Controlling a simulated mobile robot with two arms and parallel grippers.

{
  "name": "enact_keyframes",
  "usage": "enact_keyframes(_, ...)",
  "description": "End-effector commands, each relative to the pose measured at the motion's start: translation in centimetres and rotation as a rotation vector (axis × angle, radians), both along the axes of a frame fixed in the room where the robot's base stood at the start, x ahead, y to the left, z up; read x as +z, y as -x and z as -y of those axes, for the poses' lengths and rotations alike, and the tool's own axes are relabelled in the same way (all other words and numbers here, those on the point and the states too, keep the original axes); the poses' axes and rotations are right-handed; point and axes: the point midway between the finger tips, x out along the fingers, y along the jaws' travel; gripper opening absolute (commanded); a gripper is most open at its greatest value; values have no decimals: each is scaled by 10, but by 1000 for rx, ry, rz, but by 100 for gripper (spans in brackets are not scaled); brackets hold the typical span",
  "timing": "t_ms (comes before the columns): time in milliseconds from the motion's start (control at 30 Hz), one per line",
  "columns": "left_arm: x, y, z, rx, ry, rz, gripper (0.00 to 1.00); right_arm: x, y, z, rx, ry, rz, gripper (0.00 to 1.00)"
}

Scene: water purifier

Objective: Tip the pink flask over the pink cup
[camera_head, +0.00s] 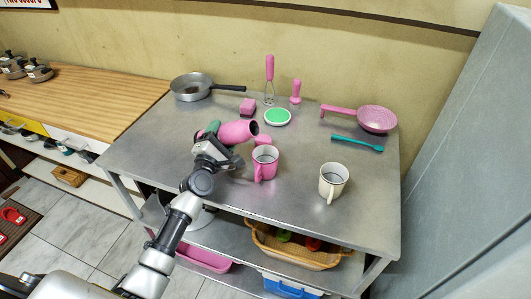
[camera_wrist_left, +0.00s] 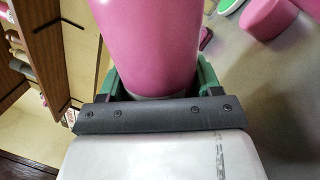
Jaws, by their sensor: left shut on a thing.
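The pink flask (camera_head: 237,131) lies nearly horizontal in my left gripper (camera_head: 214,137), with its dark open mouth toward the right. The pink cup (camera_head: 265,165) stands upright on the metal table, below and slightly right of the flask's mouth. In the left wrist view, the pink flask (camera_wrist_left: 150,45) fills the space between the green fingers of my left gripper (camera_wrist_left: 155,85), which is shut on it. Whether anything comes out of the flask cannot be seen. My right gripper is not in view.
A white mug (camera_head: 333,181) stands right of the pink cup on the metal table (camera_head: 300,222). A grey pan (camera_head: 191,87), a pink block (camera_head: 247,106), a green-topped dish (camera_head: 278,117), a pink pan (camera_head: 376,119) and a teal utensil (camera_head: 357,143) lie behind. A grey cabinet (camera_head: 470,170) bounds the right.

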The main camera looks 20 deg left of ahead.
Motion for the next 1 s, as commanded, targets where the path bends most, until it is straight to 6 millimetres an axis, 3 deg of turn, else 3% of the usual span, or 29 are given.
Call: enact_keyframes(1000,4,-1,-4,1,-85,12,24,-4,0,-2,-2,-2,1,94)
